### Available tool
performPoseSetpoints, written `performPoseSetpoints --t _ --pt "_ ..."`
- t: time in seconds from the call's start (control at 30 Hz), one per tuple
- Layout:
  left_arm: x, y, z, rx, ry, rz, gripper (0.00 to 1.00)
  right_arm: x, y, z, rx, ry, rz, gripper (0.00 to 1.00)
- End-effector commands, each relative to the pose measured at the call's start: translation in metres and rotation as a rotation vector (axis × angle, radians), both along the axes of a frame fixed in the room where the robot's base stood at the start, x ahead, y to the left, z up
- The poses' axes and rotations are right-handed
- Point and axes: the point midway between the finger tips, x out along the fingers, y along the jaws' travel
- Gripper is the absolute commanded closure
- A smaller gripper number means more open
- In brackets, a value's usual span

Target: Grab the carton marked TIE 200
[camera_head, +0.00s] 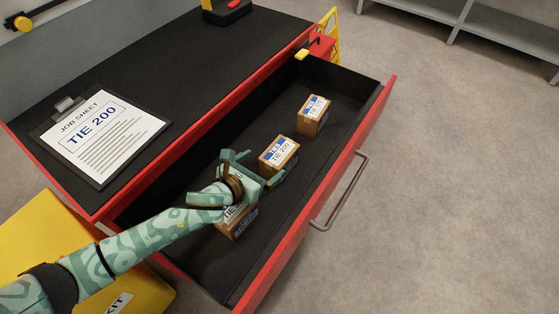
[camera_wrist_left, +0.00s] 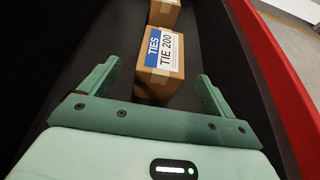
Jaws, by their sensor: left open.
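The carton marked TIE 200 (camera_head: 279,156) is a small brown box with a blue and white label, in the middle of the open drawer. It also shows in the left wrist view (camera_wrist_left: 161,66), ahead of and between the fingers. My left gripper (camera_head: 257,170) is open and empty, just short of this carton, with its fingers pointing toward it. In the left wrist view the gripper (camera_wrist_left: 156,85) has a finger on each side of the carton's near end, with gaps. My right gripper is not in view.
Another carton (camera_head: 312,115) stands farther along the drawer, its label too small to read. A third carton (camera_head: 237,219) lies partly hidden under my left gripper. The red drawer front (camera_head: 330,190) borders the right side. A job sheet clipboard (camera_head: 100,135) reading TIE 200 lies on the cabinet top.

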Motion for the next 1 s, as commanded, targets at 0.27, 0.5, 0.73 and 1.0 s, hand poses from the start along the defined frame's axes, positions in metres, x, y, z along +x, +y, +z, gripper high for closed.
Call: performPoseSetpoints --t 0.27,0.5,0.73,1.0 --pt "0.03 -0.025 -0.018 -0.002 0.003 0.002 0.11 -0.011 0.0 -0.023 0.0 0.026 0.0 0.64" --pt "0.039 -0.03 -0.017 -0.001 0.0 0.0 0.11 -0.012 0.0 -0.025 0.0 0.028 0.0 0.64" --pt "0.039 -0.03 -0.017 -0.001 -0.001 0.001 0.47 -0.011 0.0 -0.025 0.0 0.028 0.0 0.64" --pt "0.039 -0.03 -0.016 -0.002 -0.001 0.0 0.65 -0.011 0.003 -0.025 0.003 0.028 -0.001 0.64"
